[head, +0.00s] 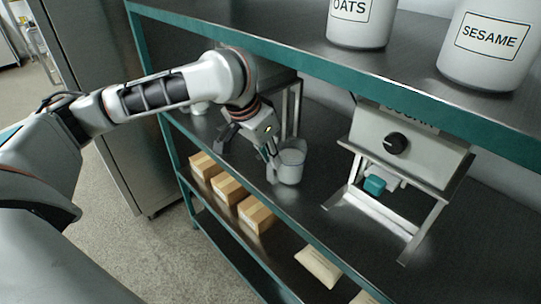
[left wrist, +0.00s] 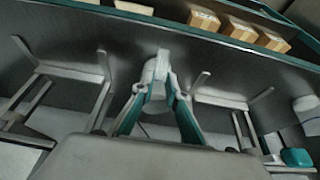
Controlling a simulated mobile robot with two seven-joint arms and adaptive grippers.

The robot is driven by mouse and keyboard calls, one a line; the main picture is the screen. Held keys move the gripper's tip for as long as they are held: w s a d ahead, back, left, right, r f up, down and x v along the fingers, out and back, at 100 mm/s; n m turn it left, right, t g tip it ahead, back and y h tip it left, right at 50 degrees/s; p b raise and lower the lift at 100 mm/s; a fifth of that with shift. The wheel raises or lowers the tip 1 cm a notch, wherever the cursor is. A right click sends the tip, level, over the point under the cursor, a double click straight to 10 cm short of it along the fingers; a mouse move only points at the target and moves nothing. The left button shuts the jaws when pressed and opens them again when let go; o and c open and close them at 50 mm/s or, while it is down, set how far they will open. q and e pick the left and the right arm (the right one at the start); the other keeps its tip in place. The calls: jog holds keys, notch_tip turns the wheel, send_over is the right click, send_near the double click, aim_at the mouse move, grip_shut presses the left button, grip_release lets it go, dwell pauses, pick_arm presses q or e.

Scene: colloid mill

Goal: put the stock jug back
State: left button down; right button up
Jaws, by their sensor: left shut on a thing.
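The stock jug (head: 291,163) is a light grey, translucent-looking vessel over the dark middle shelf, between two machine frames. My left gripper (head: 271,164) reaches in from the left and is shut on the jug's near left side, where a handle seems to be. In the left wrist view the jug (left wrist: 157,66) shows as a pale upright shape between the teal fingers of the left gripper (left wrist: 158,88). The jug looks upright. I cannot tell whether its base touches the shelf. My right gripper is in neither view.
A machine with a black knob (head: 396,143) stands on metal legs to the right; a teal part (head: 375,185) sits below it. Another metal stand (head: 291,105) is behind my left arm. Cardboard boxes (head: 228,187) lie on the lower shelf. Large jars (head: 489,42) stand above.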

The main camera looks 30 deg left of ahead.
pick_arm(q)
jog(key=c, duration=2)
grip_release()
jog(key=shift+f, duration=0.15)
jog(key=shift+r, duration=0.35)
jog(key=v, duration=1.1)
jog(key=shift+s+a+r, duration=0.1)
jog(key=shift+s+r, duration=0.05)
jog(key=shift+r, duration=0.15)
